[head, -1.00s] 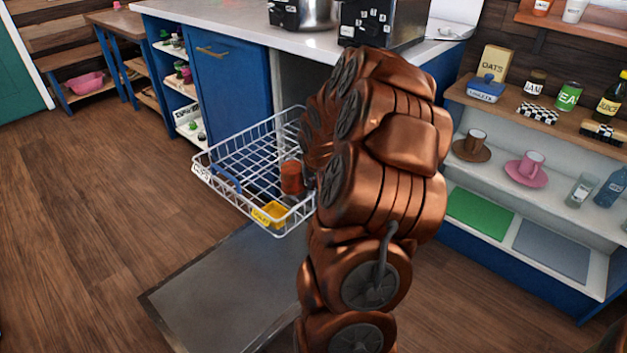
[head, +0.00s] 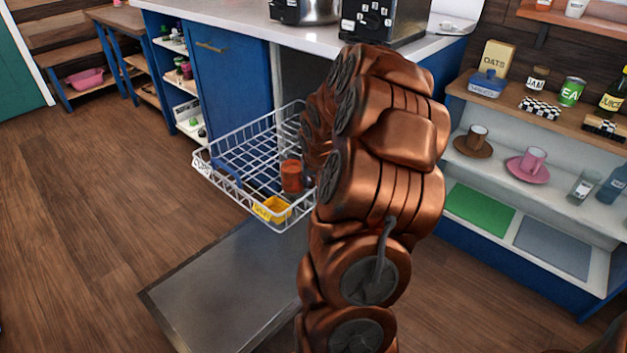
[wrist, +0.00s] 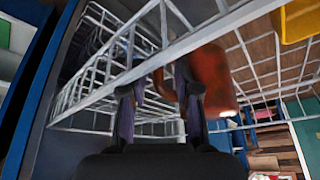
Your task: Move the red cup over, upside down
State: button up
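The red cup (head: 291,175) sits in the white wire rack (head: 222,192) pulled out of the dishwasher. Its way up is hard to tell. In the wrist view the cup (wrist: 210,78) shows blurred behind and to the right of my right finger. My gripper (wrist: 158,92) has its two dark fingers apart, with rack wires visible between them. The left finger is clear of the cup. The right finger overlaps the cup in the picture; whether they touch cannot be told. In the head view my arm hides most of the gripper.
A yellow container (head: 272,208) and a blue item (head: 226,177) are in the rack. The open dishwasher door (head: 235,280) lies below. A brown cup (head: 476,137) and a pink cup (head: 532,161) stand on saucers on the right shelf. The left floor is clear.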

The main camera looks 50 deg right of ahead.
jog(key=shift+s, duration=0.15)
jog(key=v, duration=1.1)
jog(key=shift+a+r, duration=0.1)
jog(key=shift+r, duration=0.35)
